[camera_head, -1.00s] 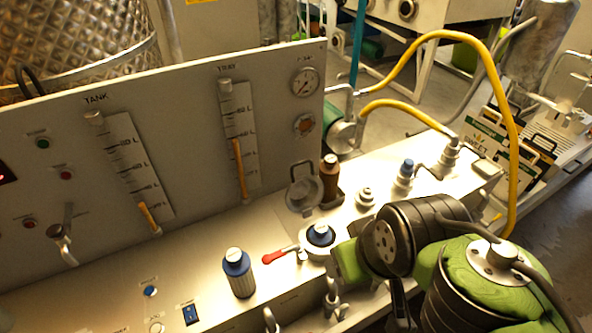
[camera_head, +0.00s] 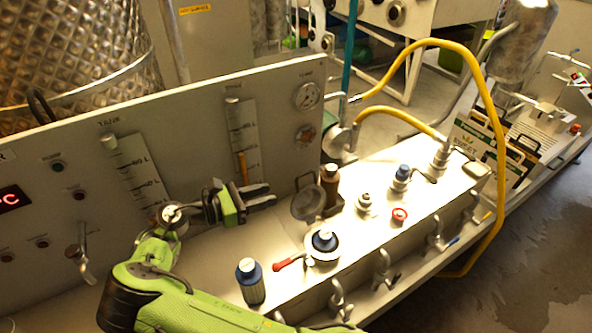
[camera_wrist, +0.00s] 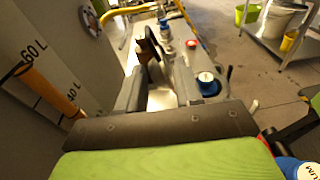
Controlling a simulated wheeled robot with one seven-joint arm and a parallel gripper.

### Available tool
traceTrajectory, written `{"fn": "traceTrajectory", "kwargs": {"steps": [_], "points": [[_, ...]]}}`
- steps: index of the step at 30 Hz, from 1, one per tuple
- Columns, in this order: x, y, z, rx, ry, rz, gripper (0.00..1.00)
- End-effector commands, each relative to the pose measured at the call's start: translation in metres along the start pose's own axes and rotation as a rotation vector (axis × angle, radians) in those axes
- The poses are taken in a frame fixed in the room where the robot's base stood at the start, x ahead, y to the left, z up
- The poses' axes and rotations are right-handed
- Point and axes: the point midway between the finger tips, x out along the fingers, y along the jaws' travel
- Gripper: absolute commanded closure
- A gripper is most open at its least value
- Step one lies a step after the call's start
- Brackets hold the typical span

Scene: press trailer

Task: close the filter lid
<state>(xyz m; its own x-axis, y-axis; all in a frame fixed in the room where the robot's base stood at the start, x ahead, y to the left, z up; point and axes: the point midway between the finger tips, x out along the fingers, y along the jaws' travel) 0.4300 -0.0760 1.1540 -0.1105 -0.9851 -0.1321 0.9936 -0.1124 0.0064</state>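The filter lid (camera_head: 306,206) is a round grey lid with a loop handle. It stands raised, tilted back towards the panel, behind the round filter opening (camera_head: 322,258). A blue-topped piece (camera_head: 324,240) sits within the opening's pale ring. My gripper (camera_head: 270,194) is left of the lid, in front of the gauge panel, with its fingers pointing right towards the lid. The fingers are apart and nothing shows between them. In the wrist view, my gripper (camera_wrist: 160,85) is open, and a dark upright shape beyond the fingers is probably the lid's handle.
A blue-capped bottle (camera_head: 250,281) and a red-handled lever (camera_head: 290,262) are left of the opening. The grey gauge panel (camera_head: 180,150) rises close behind my gripper. A yellow hose (camera_head: 488,90) arches at right.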

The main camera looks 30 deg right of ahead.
Motion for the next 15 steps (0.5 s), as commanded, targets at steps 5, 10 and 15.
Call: {"fn": "traceTrajectory", "kwargs": {"steps": [5, 10, 15], "points": [[-0.018, 0.008, -0.001, -0.083, -0.136, 0.056, 0.65], [0.006, 0.008, 0.003, -0.088, -0.135, 0.049, 0.65], [0.049, 0.011, 0.009, -0.089, -0.134, 0.047, 0.65]]}}
